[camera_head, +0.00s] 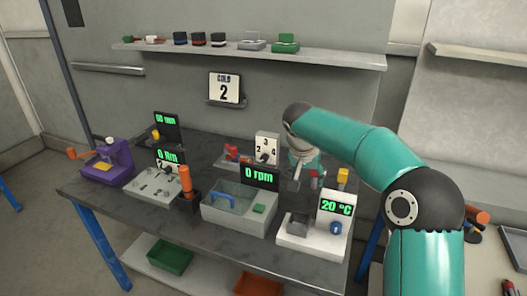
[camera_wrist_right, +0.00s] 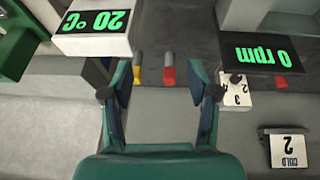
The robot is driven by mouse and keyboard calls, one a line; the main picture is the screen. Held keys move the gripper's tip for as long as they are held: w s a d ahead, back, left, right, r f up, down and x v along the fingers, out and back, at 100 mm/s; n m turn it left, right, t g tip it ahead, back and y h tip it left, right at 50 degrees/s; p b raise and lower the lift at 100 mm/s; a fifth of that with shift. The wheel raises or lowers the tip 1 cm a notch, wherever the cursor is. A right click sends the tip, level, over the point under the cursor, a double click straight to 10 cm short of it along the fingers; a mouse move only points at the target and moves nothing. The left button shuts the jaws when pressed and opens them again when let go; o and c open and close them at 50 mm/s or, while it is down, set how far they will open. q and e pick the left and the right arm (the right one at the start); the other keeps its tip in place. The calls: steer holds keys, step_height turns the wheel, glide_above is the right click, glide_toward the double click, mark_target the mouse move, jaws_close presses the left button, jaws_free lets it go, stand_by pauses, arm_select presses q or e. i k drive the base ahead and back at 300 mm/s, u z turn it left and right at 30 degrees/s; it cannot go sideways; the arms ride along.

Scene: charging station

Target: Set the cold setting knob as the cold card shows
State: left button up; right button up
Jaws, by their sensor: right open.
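The cold card (camera_head: 224,88) is white, reads "COLD 2" and stands on a small wall ledge; it also shows upside down in the wrist view (camera_wrist_right: 287,150). A white dial panel (camera_head: 267,143) marked 2, 3 and 4 stands at the back of the bench, with a dark knob (camera_head: 264,158) low on its face. Which number the knob points to is too small to tell. The panel shows partly in the wrist view (camera_wrist_right: 236,99). My right gripper (camera_head: 297,181) is open and empty, just right of the panel in the head view, apart from the knob (camera_wrist_right: 235,78). My left gripper is out of view.
A basin with a "0 rpm" display (camera_head: 260,177) stands in front of the panel. A white "20 °C" unit (camera_head: 310,245) with a blue knob stands front right. Red and yellow pieces (camera_wrist_right: 169,72) show beyond my fingers. Purple machine (camera_head: 108,162) is far left.

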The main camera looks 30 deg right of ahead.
mark_target(265, 158)
steer(key=i, duration=1)
steer(key=u, duration=0.1)
